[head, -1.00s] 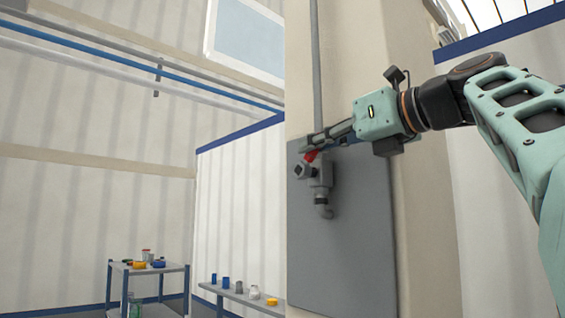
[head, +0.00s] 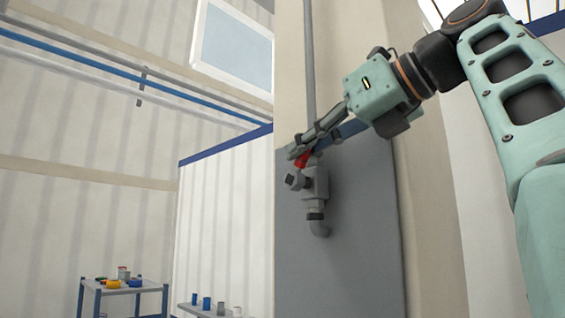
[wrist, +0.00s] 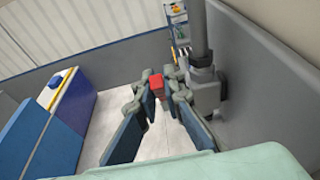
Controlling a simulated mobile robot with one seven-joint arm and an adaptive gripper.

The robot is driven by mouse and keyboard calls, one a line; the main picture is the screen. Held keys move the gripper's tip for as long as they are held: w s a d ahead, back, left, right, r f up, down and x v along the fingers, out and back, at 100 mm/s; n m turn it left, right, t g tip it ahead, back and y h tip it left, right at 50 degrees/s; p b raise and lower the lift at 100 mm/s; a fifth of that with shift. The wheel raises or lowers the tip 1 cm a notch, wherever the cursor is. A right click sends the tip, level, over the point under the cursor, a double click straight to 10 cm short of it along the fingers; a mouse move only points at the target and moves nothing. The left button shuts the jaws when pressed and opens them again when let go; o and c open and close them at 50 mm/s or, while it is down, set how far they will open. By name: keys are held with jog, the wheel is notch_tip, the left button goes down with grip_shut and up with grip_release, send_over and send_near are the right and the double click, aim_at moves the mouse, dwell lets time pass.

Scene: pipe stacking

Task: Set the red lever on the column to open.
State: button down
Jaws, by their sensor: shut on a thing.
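The red lever (head: 302,159) sits on top of a grey valve (head: 314,183) on the column's grey panel. My gripper (head: 300,151) comes from the upper right, its fingers slanting down to the left over the lever. In the wrist view the lever's red end (wrist: 157,86) lies between the two fingertips, and my gripper (wrist: 158,92) is shut on it. The valve body (wrist: 206,92) is just right of the fingers there. The fingers hide part of the lever in the head view.
A grey pipe (head: 309,60) runs up the column above the valve. The grey panel (head: 355,245) is bare below. A cart (head: 110,288) with small parts and a bench (head: 215,309) with several cups stand at lower left, away from the arm.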

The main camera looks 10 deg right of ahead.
jog(key=c, duration=2)
grip_release()
jog(key=shift+d, duration=0.1)
jog(key=shift+s+d+r, duration=0.1)
jog(key=shift+s+d, duration=0.05)
jog(key=shift+s, duration=0.05)
jog(key=shift+s+d, duration=1.2)
jog(key=shift+s, duration=0.5)
jog(key=shift+s+d, duration=1.25)
jog(key=shift+s, duration=0.45)
jog(key=shift+s+d, duration=1.2)
jog(key=shift+s, duration=0.5)
jog(key=shift+c, duration=0.5)
